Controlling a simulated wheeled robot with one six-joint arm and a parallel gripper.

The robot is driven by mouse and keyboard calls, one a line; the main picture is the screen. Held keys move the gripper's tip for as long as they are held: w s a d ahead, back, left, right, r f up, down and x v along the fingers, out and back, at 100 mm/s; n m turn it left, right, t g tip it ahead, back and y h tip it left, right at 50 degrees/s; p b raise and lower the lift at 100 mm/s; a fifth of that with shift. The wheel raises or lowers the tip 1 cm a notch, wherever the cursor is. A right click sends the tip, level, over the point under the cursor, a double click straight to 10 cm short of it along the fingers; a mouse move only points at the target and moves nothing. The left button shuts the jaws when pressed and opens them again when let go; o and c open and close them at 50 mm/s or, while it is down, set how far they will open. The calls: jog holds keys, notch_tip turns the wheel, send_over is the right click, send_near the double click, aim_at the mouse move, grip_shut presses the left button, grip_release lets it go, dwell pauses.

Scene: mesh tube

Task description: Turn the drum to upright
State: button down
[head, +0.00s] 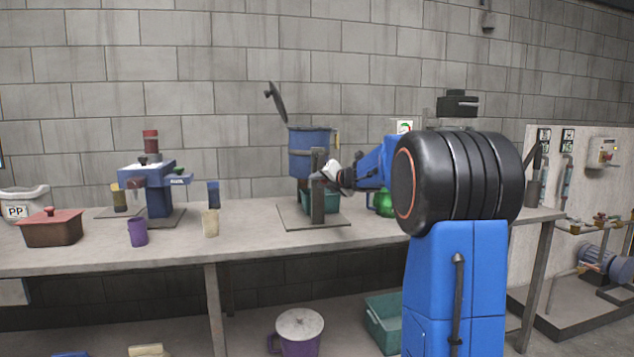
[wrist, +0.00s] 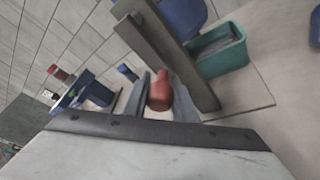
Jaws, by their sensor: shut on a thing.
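The blue drum (head: 310,153) hangs on a grey post stand (head: 317,195) on the bench. It looks upright, and its dark lid (head: 276,102) stands open at the upper left. In the wrist view, part of the drum (wrist: 184,16) shows at the top. My gripper (head: 333,172) is at the right side of the stand. In the wrist view, my gripper (wrist: 158,100) is shut on a red handle (wrist: 160,92) beside the post. A teal bin (wrist: 222,52) sits under the drum on the base plate. My arm hides the right side of the bench in the head view.
A blue press-like device (head: 158,185) stands to the left, with a purple cup (head: 137,232), a beige cup (head: 210,222) and a red lidded pot (head: 52,229) near it. A green object (head: 384,204) sits behind my arm. The front bench edge before the stand is clear.

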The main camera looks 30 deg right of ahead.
dwell(0.4)
jog(key=c, duration=1.5)
grip_release()
jog(key=shift+s, duration=0.1)
jog(key=v, duration=1.7)
jog(key=shift+s, duration=0.15)
